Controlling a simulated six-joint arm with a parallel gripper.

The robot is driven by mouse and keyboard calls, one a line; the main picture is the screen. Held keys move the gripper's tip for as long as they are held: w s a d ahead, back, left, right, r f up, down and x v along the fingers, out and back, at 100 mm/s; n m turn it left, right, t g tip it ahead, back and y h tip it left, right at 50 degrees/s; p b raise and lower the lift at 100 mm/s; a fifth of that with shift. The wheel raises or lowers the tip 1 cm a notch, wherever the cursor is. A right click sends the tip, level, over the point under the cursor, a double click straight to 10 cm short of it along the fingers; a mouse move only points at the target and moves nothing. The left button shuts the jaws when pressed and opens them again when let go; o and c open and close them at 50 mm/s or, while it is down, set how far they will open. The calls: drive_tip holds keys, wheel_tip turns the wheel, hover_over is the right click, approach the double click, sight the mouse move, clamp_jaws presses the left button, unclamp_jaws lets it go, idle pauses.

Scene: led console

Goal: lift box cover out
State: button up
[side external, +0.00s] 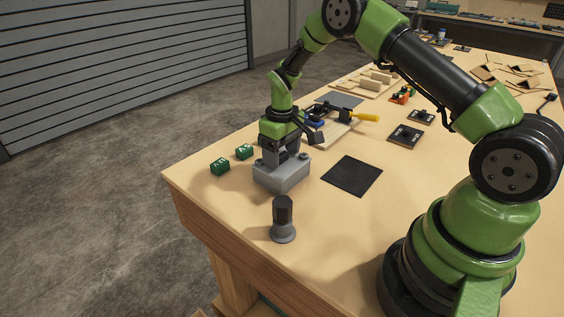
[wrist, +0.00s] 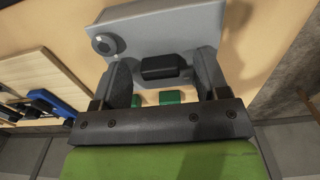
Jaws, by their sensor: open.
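The grey box (side external: 283,176) stands near the table's left front edge. Its grey top also shows in the wrist view (wrist: 160,28), with a black block-shaped grip (wrist: 165,67) and a round grey knob (wrist: 104,44) on it. I cannot make out a seam between cover and box. My gripper (side external: 282,153) points down at the box top. In the wrist view its fingers are open, one on each side of the black grip. Whether they touch the grip is hard to tell.
Two green lettered cubes (side external: 220,167) (side external: 244,151) lie left of the box. A black peg on a grey round base (side external: 283,220) stands in front. A flat black mat (side external: 352,175) lies right. A yellow-handled tool (side external: 364,117) and dark square plates (side external: 405,135) lie behind.

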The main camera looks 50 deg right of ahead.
sight(283, 154)
drive_tip(key=c, duration=1)
drive_tip(key=shift+r, duration=0.1)
drive_tip(key=shift+c, duration=0.2)
wheel_tip(283, 154, up, 14)
